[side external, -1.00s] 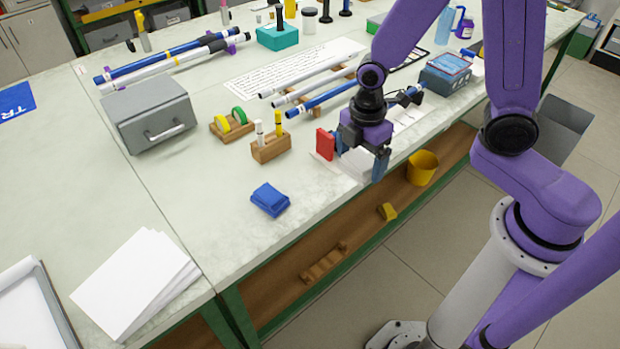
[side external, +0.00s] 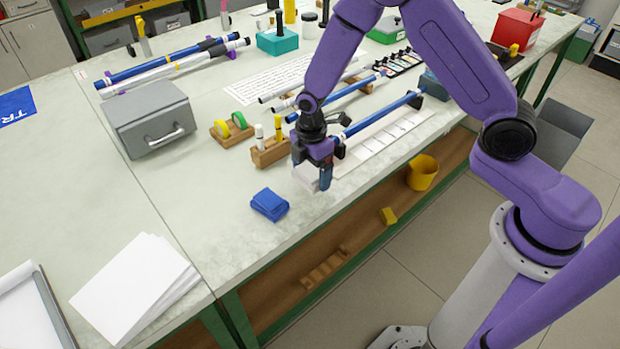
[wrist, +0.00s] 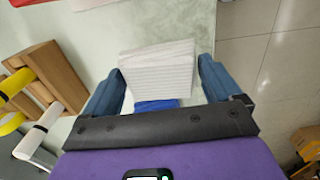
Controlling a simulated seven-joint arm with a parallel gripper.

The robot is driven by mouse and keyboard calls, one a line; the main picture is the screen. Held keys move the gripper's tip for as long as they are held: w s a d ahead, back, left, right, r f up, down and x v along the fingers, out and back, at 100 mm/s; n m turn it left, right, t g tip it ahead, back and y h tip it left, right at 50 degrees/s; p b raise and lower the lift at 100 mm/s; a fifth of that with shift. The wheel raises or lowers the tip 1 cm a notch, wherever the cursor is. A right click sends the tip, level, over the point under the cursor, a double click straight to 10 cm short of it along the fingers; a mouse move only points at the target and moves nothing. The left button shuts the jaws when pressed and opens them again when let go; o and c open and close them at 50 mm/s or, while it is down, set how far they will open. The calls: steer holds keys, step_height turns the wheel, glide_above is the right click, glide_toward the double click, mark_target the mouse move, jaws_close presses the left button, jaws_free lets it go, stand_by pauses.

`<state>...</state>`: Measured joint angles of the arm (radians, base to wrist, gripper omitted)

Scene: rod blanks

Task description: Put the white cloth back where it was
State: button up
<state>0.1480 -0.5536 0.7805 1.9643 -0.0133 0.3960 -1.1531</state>
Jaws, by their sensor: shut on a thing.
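My gripper (side external: 320,184) is low over the front part of the bench, shut on the white cloth (wrist: 157,72). In the wrist view the cloth is a pale, ribbed, folded pad between the two blue fingers. In the side view only a bit of the cloth (side external: 304,176) shows, mostly hidden by my gripper; I cannot tell whether it touches the bench. The folded blue cloth (side external: 268,205) lies on the bench just left and in front of my gripper. In the wrist view part of the blue cloth (wrist: 156,105) shows beyond the gripper bar.
A wooden block with markers (side external: 270,152) stands close left of my gripper. A tape holder (side external: 232,128) and a grey box (side external: 150,117) are farther left. A blue rod (side external: 375,118) lies just right, above a white marked strip (side external: 385,140).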

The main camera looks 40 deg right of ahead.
mark_target(310, 180)
steer(key=shift+w+f, duration=0.15)
steer(key=shift+f, duration=1.6)
steer(key=o, duration=0.7)
steer(key=shift+f, duration=0.15)
